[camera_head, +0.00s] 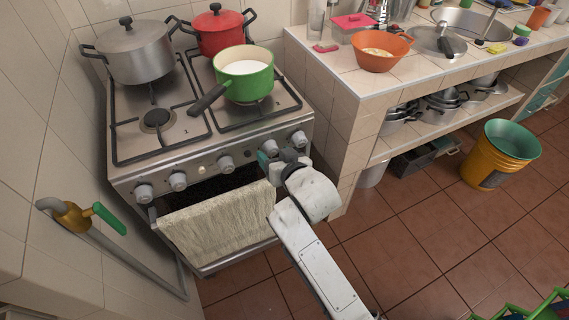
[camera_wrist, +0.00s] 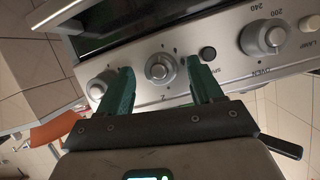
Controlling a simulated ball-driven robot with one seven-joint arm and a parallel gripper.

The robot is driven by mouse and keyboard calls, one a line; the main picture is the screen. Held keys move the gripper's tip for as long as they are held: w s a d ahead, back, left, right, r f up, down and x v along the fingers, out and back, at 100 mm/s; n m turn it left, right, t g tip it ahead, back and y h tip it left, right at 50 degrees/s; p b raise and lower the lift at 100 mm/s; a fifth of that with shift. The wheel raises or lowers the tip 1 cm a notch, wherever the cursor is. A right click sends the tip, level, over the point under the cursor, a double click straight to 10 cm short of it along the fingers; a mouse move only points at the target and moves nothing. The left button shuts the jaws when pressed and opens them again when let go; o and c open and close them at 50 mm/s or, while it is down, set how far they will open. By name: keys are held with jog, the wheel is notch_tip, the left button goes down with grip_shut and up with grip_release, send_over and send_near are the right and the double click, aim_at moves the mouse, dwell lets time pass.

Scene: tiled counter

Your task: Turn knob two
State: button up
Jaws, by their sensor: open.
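The stove front (camera_head: 210,172) carries a row of round grey knobs. Knob two (camera_wrist: 160,68) has a figure 2 printed by it in the wrist view, where it lies between and just beyond my fingertips. It also shows in the head view (camera_head: 270,147), second from the right. My gripper (camera_wrist: 161,70) is open, with one green finger on each side of the knob and nothing held. In the head view, my gripper (camera_head: 265,158) is at the stove's front edge. I cannot tell whether the fingers touch the knob.
Neighbouring knobs are the end knob (camera_wrist: 100,85) and oven knob (camera_wrist: 263,37), with a dark button (camera_wrist: 208,53) between knob two and the oven knob. A towel (camera_head: 220,218) hangs below. A green pan (camera_head: 244,82) stands above on the stove.

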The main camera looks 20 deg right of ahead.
jog(key=v, duration=0.9)
jog(key=shift+s, duration=0.2)
jog(key=shift+r, duration=0.1)
grip_shut()
dwell(1.2)
